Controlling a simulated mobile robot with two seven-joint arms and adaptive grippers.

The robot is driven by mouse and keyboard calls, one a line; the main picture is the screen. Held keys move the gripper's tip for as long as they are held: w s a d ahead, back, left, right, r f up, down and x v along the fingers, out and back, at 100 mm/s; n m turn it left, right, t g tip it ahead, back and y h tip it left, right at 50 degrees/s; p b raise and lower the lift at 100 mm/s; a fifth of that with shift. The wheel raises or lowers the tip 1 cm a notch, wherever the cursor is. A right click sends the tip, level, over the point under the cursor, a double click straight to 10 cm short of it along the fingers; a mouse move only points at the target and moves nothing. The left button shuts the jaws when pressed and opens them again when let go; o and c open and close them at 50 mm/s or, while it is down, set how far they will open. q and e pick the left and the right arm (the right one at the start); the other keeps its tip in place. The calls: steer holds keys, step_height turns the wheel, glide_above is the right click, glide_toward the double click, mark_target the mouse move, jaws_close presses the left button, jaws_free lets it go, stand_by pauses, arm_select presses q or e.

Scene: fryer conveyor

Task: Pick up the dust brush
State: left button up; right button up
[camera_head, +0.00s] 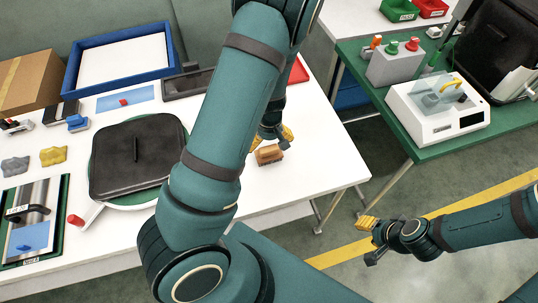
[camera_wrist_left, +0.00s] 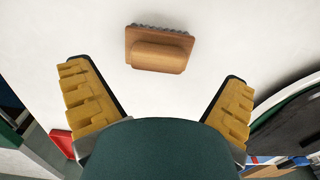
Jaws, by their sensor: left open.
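The dust brush (camera_head: 269,154) has a brown wooden body and dark bristles along one edge. It lies on the white table near its right end. It also shows in the left wrist view (camera_wrist_left: 158,50), whole and unobstructed, beyond and between my fingertips. My left gripper (camera_head: 274,136) is open and empty just behind the brush in the head view; the arm hides part of it. In the left wrist view both yellow-padded fingers are spread wide and apart from the brush. My right gripper (camera_head: 369,241) is open and empty over the floor, right of the table.
The white table (camera_head: 318,176) is clear around the brush. A black lidded pan (camera_head: 130,165) lies left of my left arm. A red tray (camera_head: 299,71) is behind the gripper. A green table (camera_head: 433,152) with a white device (camera_head: 437,117) stands at right, across a floor gap.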

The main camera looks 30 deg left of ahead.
mark_target(269, 149)
arm_select(q)
steer(key=shift+w+a+f+b, duration=0.15)
steer(key=shift+f+b, duration=0.2)
steer(key=shift+f, duration=1)
steer(key=shift+w+a+f+b, duration=0.1)
steer(key=shift+f+b, duration=0.2)
steer(key=shift+f, duration=1.05)
steer(key=shift+d, duration=0.1)
steer(key=c, duration=1.2)
